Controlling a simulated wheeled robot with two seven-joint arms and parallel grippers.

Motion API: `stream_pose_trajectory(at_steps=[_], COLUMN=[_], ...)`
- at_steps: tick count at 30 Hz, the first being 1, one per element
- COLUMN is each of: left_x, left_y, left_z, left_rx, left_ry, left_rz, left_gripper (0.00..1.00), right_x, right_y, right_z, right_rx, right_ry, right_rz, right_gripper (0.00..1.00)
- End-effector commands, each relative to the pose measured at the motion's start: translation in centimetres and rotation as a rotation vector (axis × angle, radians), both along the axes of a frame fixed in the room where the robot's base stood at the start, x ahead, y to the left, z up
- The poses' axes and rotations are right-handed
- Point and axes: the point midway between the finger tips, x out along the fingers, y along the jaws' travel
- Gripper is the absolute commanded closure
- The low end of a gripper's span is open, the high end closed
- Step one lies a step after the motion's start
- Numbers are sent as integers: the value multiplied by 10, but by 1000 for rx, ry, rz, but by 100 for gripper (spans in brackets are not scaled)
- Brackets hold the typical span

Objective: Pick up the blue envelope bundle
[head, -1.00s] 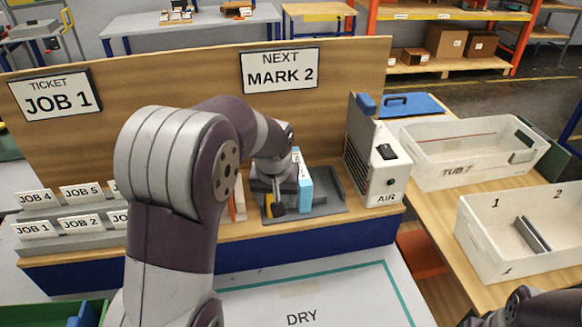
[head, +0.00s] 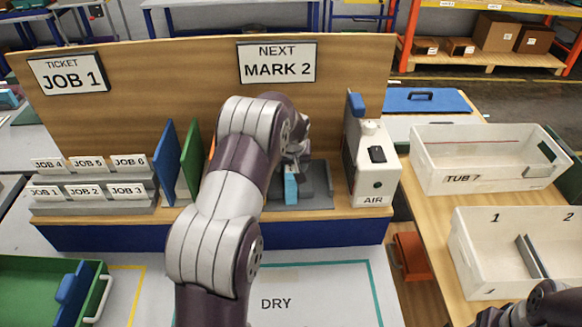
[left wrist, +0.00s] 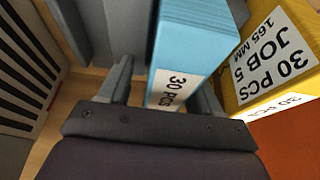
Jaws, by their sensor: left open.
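The blue envelope bundle (head: 291,188) is a light blue block standing on a grey tray in the middle of the bench, partly hidden by my left arm in the head view. In the left wrist view the bundle (left wrist: 190,40) shows a white "30 PCS" label. My left gripper (left wrist: 165,82) is open, with one finger on each side of the bundle's near end. Whether either finger touches it I cannot tell. In the head view my left gripper (head: 299,152) is mostly hidden by the arm. Of my right arm, only a dark part shows at the bottom right corner.
A yellow bundle (left wrist: 270,55) labelled JOB 5 stands just right of the blue one. The AIR unit (head: 376,165) is right of the tray. Blue (head: 165,160) and green (head: 190,158) panels stand left of my arm. The DRY area (head: 330,290) in front looks clear.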

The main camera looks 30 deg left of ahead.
Motion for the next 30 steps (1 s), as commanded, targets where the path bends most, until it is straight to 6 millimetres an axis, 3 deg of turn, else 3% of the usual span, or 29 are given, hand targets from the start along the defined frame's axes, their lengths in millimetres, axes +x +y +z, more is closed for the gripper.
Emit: stream_pose_trajectory(at_steps=[5,10,11,20,28,30], left_x=[0,0,0,0,1,-10], left_y=[0,0,0,0,0,-8], left_z=[0,0,0,3,40,47], left_rx=[1,1,1,1,3,2], left_ry=[-1,-1,-1,-2,-6,-3], left_rz=[0,0,0,0,0,-2], left_gripper=[39,95,98,98,98,98], right_x=[0,0,0,0,0,0], right_y=[0,0,0,0,0,0], right_z=[-1,-1,-1,-2,-17,-22], right_rx=[0,0,0,0,0,0], right_ry=[0,0,0,0,0,0], right_rz=[0,0,0,0,0,0], right_gripper=[36,36,36,36,36,36])
